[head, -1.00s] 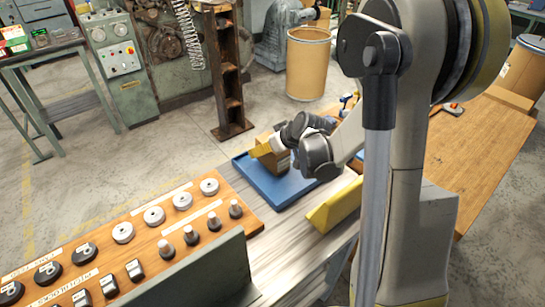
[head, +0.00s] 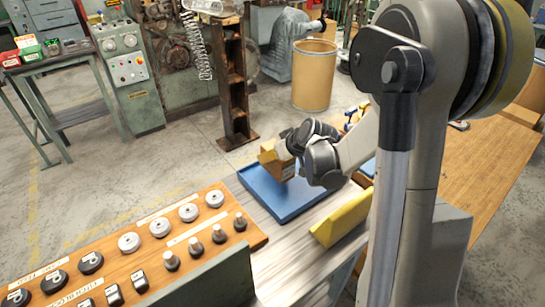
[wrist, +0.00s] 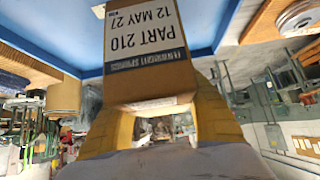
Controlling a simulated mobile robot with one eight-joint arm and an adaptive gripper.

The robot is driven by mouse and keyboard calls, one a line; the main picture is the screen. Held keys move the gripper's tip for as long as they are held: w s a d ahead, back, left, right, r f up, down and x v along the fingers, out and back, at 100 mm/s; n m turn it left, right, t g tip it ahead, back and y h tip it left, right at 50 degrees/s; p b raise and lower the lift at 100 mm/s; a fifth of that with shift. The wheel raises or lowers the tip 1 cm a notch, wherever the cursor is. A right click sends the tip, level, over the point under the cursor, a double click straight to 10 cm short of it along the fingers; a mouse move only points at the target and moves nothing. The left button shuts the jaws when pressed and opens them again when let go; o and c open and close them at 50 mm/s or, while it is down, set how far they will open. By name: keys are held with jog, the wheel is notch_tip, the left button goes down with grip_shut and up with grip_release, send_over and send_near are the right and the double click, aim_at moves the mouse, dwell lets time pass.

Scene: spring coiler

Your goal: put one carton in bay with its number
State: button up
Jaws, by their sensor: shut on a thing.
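A brown carton (head: 286,172) is in my gripper (head: 274,158) in the head view, over the far part of a blue tray (head: 285,208). It looks slightly tilted, and I cannot tell its gap to the tray. In the wrist view the carton (wrist: 146,65) shows a white label reading upside down "PART 210, 12 MAY 27". The yellow fingers of my gripper (wrist: 160,115) are shut on its two sides. No numbered bay can be made out in either view.
A yellow wedge-shaped block (head: 341,217) stands right of the tray. A wooden board (head: 180,236) with knobs and dials lies at the left front. A rusty post (head: 233,90) and a brown drum (head: 313,75) stand behind. A wooden table (head: 490,160) is at the right.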

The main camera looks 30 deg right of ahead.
notch_tip(320, 180, up, 2)
jog(key=shift+r+p, duration=0.1)
jog(key=shift+p, duration=0.3)
jog(key=d+r+p, duration=0.2)
jog(key=d+r, duration=0.1)
jog(key=d, duration=0.2)
jog(key=s+d+r+p, duration=0.1)
jog(key=d+r, duration=0.2)
jog(key=d, duration=0.3)
jog(key=shift+s+d+r+p, duration=0.25)
jog(key=shift+s+d+p, duration=0.05)
jog(key=shift+p, duration=0.05)
